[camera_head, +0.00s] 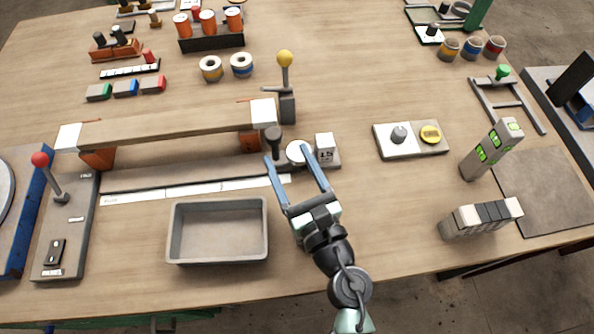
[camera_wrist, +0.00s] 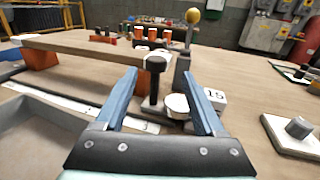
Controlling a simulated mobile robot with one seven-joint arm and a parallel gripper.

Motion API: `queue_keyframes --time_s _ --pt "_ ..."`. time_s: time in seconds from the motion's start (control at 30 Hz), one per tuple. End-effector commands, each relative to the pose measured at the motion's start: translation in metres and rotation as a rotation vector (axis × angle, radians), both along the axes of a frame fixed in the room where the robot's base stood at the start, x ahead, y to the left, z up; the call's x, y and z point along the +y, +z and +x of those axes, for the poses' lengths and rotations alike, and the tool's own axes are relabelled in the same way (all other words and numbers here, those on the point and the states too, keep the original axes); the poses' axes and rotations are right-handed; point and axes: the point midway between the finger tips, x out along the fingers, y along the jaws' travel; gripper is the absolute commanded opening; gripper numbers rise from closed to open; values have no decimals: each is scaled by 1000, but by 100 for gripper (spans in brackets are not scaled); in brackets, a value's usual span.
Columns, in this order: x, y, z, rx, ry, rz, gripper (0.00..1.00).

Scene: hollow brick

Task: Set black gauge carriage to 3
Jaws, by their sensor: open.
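The black gauge carriage appears as a black knobbed post (camera_head: 273,138) at the right end of a grey rail (camera_head: 180,172). It also shows in the wrist view (camera_wrist: 156,72). A white round disc (camera_head: 297,152) and a white block (camera_head: 325,142) reading 15 sit just right of the post. A pale scale strip (camera_head: 170,192) runs along the rail's near side; its marks are too small to read. My gripper (camera_head: 286,153) is open and empty. In the wrist view the post stands between the two blue fingers (camera_wrist: 161,68), touching neither visibly; its depth relative to the tips is unclear.
A wooden beam (camera_head: 170,130) on orange blocks spans behind the rail. A yellow-balled lever (camera_head: 285,75) stands behind the post. A grey tray (camera_head: 218,252) lies in front of the strip. A red-balled lever (camera_head: 42,165) is at left, a white knob panel (camera_head: 410,152) at right.

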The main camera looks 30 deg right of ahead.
Motion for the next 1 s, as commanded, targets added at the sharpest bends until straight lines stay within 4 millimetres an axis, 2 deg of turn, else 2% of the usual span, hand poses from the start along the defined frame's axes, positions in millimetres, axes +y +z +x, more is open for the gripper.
queue_keyframes --time_s 0.1,0.3,0.93,1.0 --pt "1 -2 -17 1 -1 -1 71" --pt "2 -1 -31 1 0 0 71" --pt "2 0 -33 0 0 0 71" --pt "2 8 -29 -16 -3 17 71"
